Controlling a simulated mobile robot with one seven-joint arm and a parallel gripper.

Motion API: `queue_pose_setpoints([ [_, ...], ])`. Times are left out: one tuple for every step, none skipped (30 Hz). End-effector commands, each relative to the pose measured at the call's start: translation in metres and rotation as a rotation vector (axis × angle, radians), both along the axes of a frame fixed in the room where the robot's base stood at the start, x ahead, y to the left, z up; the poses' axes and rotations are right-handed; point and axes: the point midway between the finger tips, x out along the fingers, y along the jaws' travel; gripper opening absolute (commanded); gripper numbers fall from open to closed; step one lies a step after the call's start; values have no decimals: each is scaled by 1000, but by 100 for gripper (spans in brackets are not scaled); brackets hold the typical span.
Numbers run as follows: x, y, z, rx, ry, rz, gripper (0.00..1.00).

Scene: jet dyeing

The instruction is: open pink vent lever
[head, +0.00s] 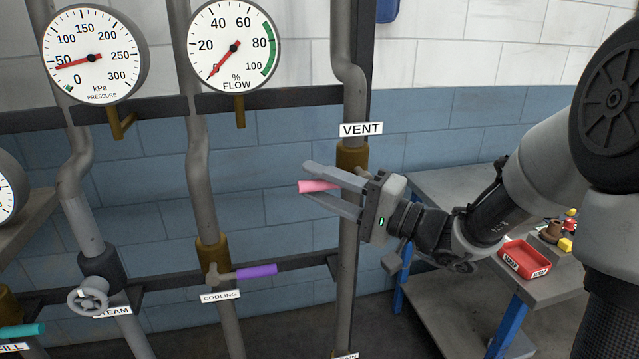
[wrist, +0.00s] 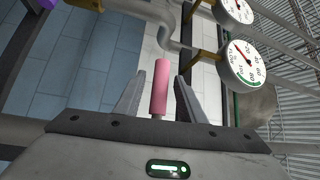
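The pink vent lever (head: 319,186) shows in the head view below the VENT sign (head: 361,129), pointing left, roughly level, from the brass valve (head: 352,155) on the vent pipe. My gripper (head: 307,180) comes from the right, with one finger above and one below the lever. In the wrist view the pink lever (wrist: 161,88) stands between the two fingers of my gripper (wrist: 158,92), with a visible gap on each side. The gripper is open. The lever's root at the valve is hidden behind my gripper in the head view.
A purple cooling lever (head: 257,271) sits lower left. A steam handwheel (head: 88,296) and a teal lever (head: 22,331) are farther left. Pressure (head: 95,54) and flow (head: 233,45) gauges hang above. A grey table (head: 440,185) with a red tray (head: 526,258) stands right.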

Motion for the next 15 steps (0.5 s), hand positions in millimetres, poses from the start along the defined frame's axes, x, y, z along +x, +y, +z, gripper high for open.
queue_pose_setpoints([
  [0, 0, 0, 0, 0, 0, 36],
  [0, 0, 0, 0, 0, 0, 36],
  [0, 0, 0, 0, 0, 0, 36],
  [0, 0, 0, 0, 0, 0, 36],
  [0, 0, 0, 0, 0, 0, 36],
  [0, 0, 0, 0, 0, 0, 31],
  [0, 0, 0, 0, 0, 0, 26],
  [0, 0, 0, 0, 0, 0, 21],
  [0, 0, 0, 0, 0, 0, 14],
  [0, 0, 0, 0, 0, 0, 9],
  [0, 0, 0, 0, 0, 0, 4],
  [0, 0, 0, 0, 0, 0, 0],
  [0, 0, 0, 0, 0, 0, 0],
  [0, 0, 0, 0, 0, 0, 0],
  [0, 0, 0, 0, 0, 0, 0],
])
